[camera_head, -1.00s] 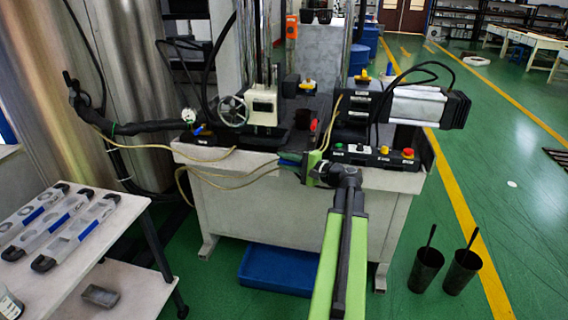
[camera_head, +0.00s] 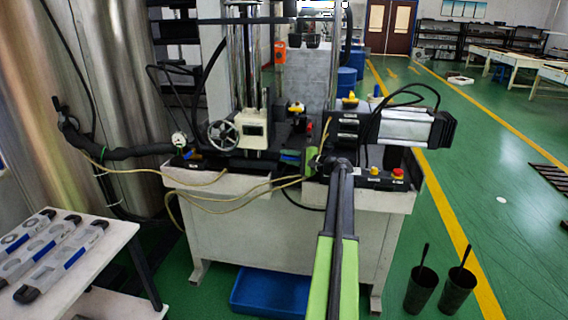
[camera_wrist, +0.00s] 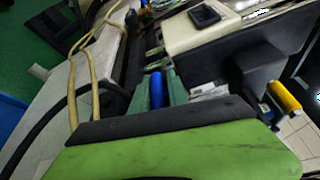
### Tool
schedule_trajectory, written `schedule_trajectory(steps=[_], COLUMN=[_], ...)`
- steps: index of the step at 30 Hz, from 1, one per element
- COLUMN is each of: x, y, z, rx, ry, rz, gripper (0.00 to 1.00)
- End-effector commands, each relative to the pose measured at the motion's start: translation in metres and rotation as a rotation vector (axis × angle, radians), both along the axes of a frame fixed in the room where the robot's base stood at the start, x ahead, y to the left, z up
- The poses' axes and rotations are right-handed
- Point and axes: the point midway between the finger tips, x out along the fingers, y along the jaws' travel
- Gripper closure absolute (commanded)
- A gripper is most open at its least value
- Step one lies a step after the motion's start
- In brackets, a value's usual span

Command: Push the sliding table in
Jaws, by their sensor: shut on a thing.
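The moulding machine (camera_head: 250,130) stands ahead, with its sliding table low between the column and the motor side. A blue bar-like handle (camera_wrist: 157,90) shows between teal pieces at the front of the table in the wrist view. My gripper (camera_head: 293,157) reaches in at the front of the machine and is shut on this handle. It also shows in the wrist view (camera_wrist: 158,84), where my green housing fills the lower part. The table's own surface is mostly hidden behind the machine's front and my arm.
A control panel with buttons (camera_head: 372,178) lies right of my arm. Yellow hoses (camera_head: 235,203) cross the front edge. A white table with moulds (camera_head: 85,262) is at left, a blue bin (camera_head: 270,292) below, black cups (camera_head: 421,288) at right.

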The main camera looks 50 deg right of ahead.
Motion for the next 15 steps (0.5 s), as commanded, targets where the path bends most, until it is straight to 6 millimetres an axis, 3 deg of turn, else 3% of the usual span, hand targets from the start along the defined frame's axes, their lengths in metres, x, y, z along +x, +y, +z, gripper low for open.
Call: schedule_trajectory(steps=[3, 15], x=[0.0032, 0.0048], y=[-0.0095, -0.0122], z=[-0.003, -0.0029], rx=[-0.003, -0.003], ry=[0.009, 0.009], rz=[-0.005, -0.006], gripper=[1.0, 1.0])
